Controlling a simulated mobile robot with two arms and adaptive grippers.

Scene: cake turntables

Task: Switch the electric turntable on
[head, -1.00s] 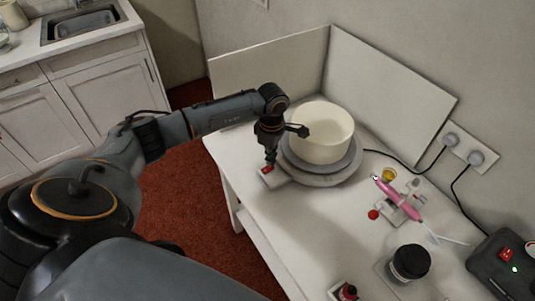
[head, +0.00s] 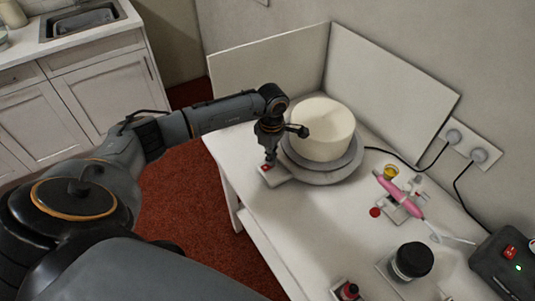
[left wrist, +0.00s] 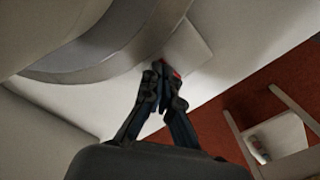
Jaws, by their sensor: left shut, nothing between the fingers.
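The electric turntable (head: 345,174) is a round grey disc on the white table, with a tall cream-coloured cake (head: 322,138) on it. A small pale switch box (head: 279,178) with a red switch (head: 265,168) lies at its near left edge. My left gripper (head: 269,162) points down at the red switch, shut and empty, its tips at or just above it; contact cannot be told. In the left wrist view the shut fingertips (left wrist: 160,68) partly hide the red switch (left wrist: 177,74) beside the pale box (left wrist: 187,46). My right gripper is out of view.
To the right lie a pink tool (head: 402,194) on a stand, a red dot (head: 375,212), a yellow cup (head: 391,171) and a black-lidded jar (head: 411,262). A black unit (head: 505,265) with a green light sits at the right edge. White panels (head: 395,85) stand behind the turntable.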

